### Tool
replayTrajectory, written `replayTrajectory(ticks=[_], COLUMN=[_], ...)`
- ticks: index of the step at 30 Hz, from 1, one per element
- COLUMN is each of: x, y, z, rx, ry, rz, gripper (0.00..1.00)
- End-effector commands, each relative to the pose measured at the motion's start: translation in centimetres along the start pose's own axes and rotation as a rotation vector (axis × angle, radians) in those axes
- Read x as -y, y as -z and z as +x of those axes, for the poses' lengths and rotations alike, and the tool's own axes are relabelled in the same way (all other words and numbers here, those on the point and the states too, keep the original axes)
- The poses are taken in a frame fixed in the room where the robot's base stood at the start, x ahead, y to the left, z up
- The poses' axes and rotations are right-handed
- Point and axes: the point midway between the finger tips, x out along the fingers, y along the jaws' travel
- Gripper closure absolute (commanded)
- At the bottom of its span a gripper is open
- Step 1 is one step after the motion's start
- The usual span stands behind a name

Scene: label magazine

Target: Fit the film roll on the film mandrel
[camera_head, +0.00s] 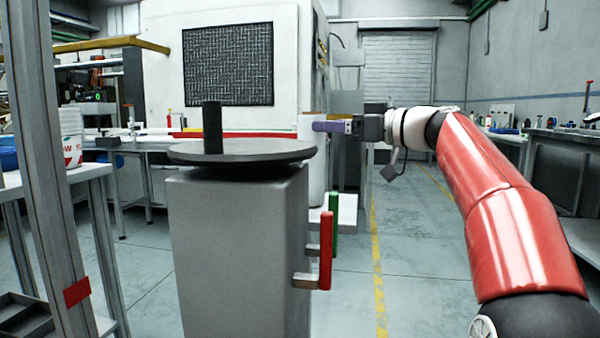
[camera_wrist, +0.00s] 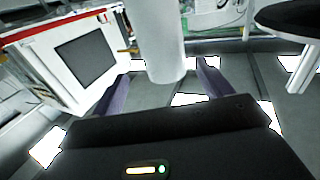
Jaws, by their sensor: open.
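The film roll (camera_head: 311,170) is a tall white upright cylinder with a brownish top rim, just behind and right of the round dark table. The film mandrel (camera_head: 212,127) is a short black post standing bare on the dark disc (camera_head: 250,152), on a grey pedestal. My gripper (camera_head: 322,126), with purple fingers, is level with the roll's upper part and reaches it from the right. In the wrist view the white roll (camera_wrist: 160,40) stands between the two spread fingers, with gaps on both sides. What the roll's lower end rests on is partly hidden.
Red (camera_head: 326,250) and green (camera_head: 334,222) handles stick out from the pedestal's right side. A grey metal post (camera_head: 50,170) and a bench with a white tub (camera_head: 72,150) stand at left. A white machine with a dark window (camera_head: 228,64) is behind. Floor right of the pedestal is clear.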

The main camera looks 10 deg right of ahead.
Motion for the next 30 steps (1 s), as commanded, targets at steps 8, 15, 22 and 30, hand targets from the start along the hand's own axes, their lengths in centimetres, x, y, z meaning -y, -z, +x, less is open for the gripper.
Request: replayTrajectory(ticks=[8, 15, 22, 30], x=[0.3, 0.7, 0.6, 0.7], y=[0.2, 0.5, 0.2, 0.2], z=[3.0, 6.4, 7.7, 7.7], rx=[0.000, 0.000, 0.000, 0.000], ry=[0.004, 0.004, -0.001, -0.001], rz=[0.000, 0.001, 0.000, 0.000], gripper=[0.22, 0.22, 0.22, 0.38])
